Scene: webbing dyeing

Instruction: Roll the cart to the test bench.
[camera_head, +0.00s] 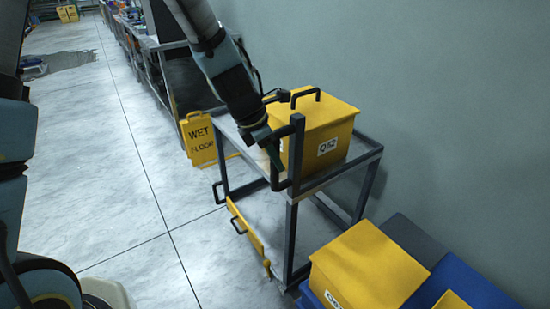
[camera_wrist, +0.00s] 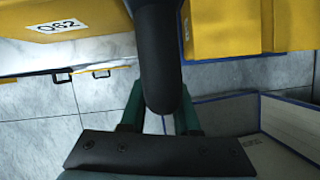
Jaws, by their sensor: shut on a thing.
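The cart (camera_head: 290,236) is a grey metal frame with two shelves, standing near the wall at the right of the head view. A yellow lidded box (camera_head: 335,120) with a white label sits on its top shelf. My gripper (camera_head: 273,160) is shut on the cart's dark handle (camera_head: 297,145) at the near left side. In the wrist view the black handle (camera_wrist: 160,65) passes between the green fingers. A long row of grey benches (camera_head: 150,62) runs along the wall behind the cart; I cannot tell which is the test bench.
A yellow wet floor sign (camera_head: 200,140) stands between the cart and the benches. Yellow and blue boxes (camera_head: 368,265) sit at the lower right, close to the cart. A dark wet patch (camera_head: 72,60) lies far left. The tiled floor left of the cart is clear.

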